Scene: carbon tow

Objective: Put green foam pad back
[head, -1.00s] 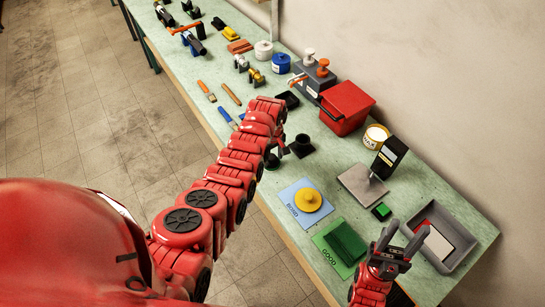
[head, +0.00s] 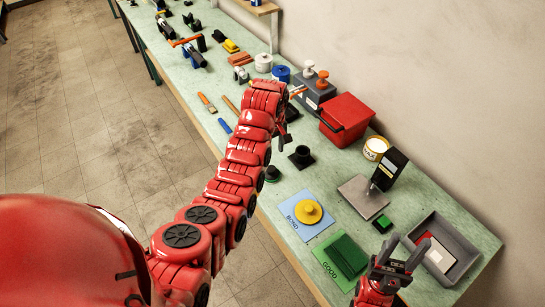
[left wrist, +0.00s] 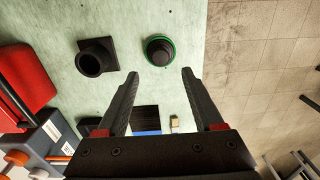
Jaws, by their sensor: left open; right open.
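A round black piece with a green rim (head: 272,174) sits near the table's front edge, partly hidden by my left arm; it also shows in the left wrist view (left wrist: 159,50), just beyond the fingertips. Its green underside is mostly hidden. My left gripper (left wrist: 160,78) is open and empty, with this piece ahead of its gap, apart from both fingers. In the head view the left gripper (head: 286,128) is partly hidden by its arm. A green block (head: 347,254) lies on the green GOOD mat (head: 330,272). My right gripper (head: 402,254) is open and empty beside that mat.
A black holder with a round opening (head: 301,156) stands near the green-rimmed piece. A yellow round pad (head: 308,212) lies on the blue BOND mat (head: 293,208).

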